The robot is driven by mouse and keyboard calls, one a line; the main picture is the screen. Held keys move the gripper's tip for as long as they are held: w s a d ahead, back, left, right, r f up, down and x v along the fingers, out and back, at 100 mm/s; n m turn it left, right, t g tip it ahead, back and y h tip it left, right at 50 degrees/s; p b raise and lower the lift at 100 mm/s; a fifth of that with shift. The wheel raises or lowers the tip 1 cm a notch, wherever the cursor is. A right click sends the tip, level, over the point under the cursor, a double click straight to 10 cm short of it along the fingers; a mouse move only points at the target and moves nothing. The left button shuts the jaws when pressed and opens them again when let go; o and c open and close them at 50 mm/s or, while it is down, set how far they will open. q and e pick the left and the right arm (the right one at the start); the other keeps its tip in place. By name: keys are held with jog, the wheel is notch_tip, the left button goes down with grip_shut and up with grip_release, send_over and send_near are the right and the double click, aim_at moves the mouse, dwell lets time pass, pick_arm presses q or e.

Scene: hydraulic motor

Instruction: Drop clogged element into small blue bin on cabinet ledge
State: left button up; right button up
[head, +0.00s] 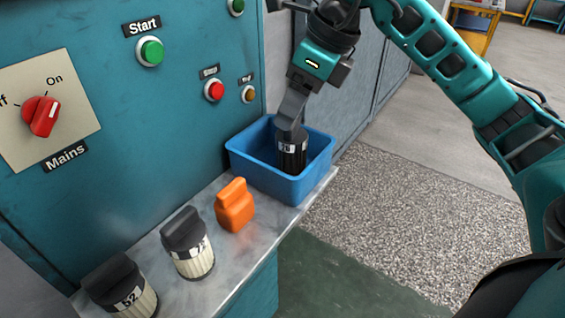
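The small blue bin (254,173) stands at the far end of the grey cabinet ledge (262,236). The dark clogged element (292,158), with a white label band, is upright inside the bin's opening. My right gripper (290,128) reaches down from above and its fingers are closed around the element's top. The element's lower end is hidden by the bin's front wall, so I cannot tell whether it touches the bin's floor. My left gripper is not in view.
Two cream pleated elements with black caps, one nearer (132,292) and one farther (190,246), stand on the ledge. An orange handled piece (235,206) stands between them and the bin. The teal cabinet panel (110,130) with a red mains switch (41,116) and buttons rises behind.

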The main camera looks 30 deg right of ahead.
jog(key=o, duration=0.3)
jog(key=p+v, duration=0.2)
jog(key=v, duration=1.1)
jog(key=shift+f, duration=0.1)
